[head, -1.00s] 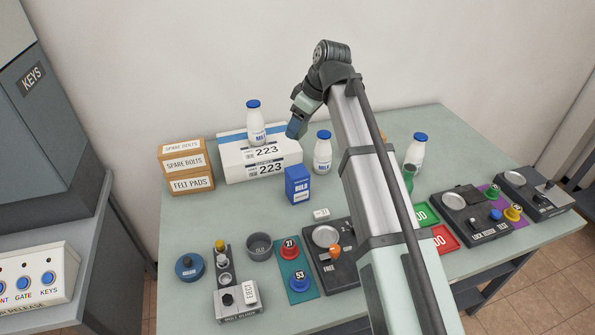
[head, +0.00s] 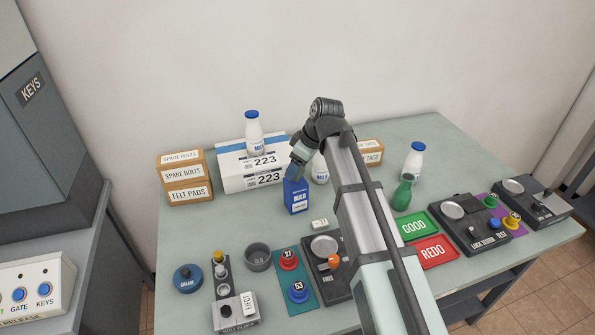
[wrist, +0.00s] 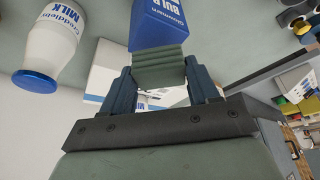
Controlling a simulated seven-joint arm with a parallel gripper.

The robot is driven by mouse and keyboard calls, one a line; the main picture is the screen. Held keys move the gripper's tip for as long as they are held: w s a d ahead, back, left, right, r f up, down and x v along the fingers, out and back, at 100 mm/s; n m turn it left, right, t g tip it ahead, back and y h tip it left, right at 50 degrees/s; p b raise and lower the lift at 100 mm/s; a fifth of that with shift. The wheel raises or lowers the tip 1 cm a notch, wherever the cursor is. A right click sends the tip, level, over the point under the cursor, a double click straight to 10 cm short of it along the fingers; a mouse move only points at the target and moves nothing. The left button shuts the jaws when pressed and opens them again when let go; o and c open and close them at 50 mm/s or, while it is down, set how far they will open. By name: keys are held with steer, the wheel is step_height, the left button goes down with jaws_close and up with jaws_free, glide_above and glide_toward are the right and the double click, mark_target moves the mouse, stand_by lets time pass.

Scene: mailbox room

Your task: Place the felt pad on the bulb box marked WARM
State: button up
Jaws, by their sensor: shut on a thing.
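A blue bulb box (head: 296,199) stands upright on the table, just in front of the white parcels. It also shows in the wrist view (wrist: 160,22). "BULB" is readable; I cannot make out WARM. My gripper (head: 298,175) is low over the top of this box. In the wrist view, my gripper (wrist: 158,72) is shut on the grey-green felt pad (wrist: 158,56), its fingers on either side. The pad overlaps the box's edge in that view; I cannot tell whether they touch. In the head view the pad is hidden.
A milk bottle (head: 320,168) stands close to the right, beside my gripper. Another bottle (head: 254,135) stands on the white parcels (head: 240,180). Cardboard boxes (head: 185,176) are at left. A grey cup (head: 258,258) and lock tester (head: 325,265) are nearer the front.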

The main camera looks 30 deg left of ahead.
steer(key=shift+f, duration=1.05)
steer(key=o, duration=1)
steer(key=shift+o, duration=0.2)
steer(key=v, duration=1.2)
